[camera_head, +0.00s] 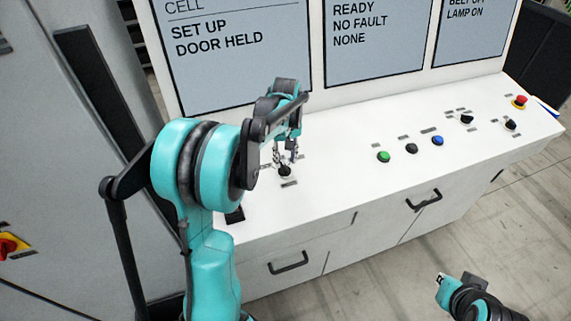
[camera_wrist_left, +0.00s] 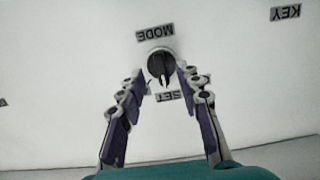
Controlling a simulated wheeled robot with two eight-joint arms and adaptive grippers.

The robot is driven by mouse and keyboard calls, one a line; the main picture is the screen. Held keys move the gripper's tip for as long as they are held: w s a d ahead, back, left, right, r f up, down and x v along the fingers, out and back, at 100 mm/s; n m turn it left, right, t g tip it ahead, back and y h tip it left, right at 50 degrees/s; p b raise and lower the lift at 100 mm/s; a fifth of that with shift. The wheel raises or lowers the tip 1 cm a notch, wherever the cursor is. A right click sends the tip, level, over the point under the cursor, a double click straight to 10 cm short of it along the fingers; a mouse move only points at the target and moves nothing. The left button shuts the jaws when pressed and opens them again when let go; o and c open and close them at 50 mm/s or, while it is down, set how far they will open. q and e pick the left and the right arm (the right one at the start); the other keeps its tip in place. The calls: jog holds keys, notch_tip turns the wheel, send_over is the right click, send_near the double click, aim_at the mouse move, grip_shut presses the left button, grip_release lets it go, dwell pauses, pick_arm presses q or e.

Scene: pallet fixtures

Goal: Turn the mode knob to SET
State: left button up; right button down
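The mode knob (camera_head: 284,171) is a small black knob on the white console top, below my left gripper (camera_head: 286,158). In the left wrist view the knob (camera_wrist_left: 161,66) sits between the fingertips of the left gripper (camera_wrist_left: 161,73), which are apart with a small gap on each side. The MODE label (camera_wrist_left: 155,32) appears upside down above the knob. The SET label (camera_wrist_left: 167,96) lies below it, and the knob's dark pointer bar points down toward it. Fingers partly cover other small labels beside it. My right arm's end (camera_head: 452,290) shows at lower right; its fingers cannot be made out.
Green (camera_head: 383,156), black (camera_head: 411,148) and blue (camera_head: 437,140) buttons lie right of the knob. Farther right are black switches (camera_head: 467,119) and a red emergency button (camera_head: 520,101). Screens (camera_head: 375,45) stand behind; one reads SET UP, DOOR HELD. A KEY label (camera_wrist_left: 285,13) is nearby.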

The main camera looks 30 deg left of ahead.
aim_at(285, 168)
pick_arm(q)
notch_tip(285, 168, up, 8)
dwell(0.7)
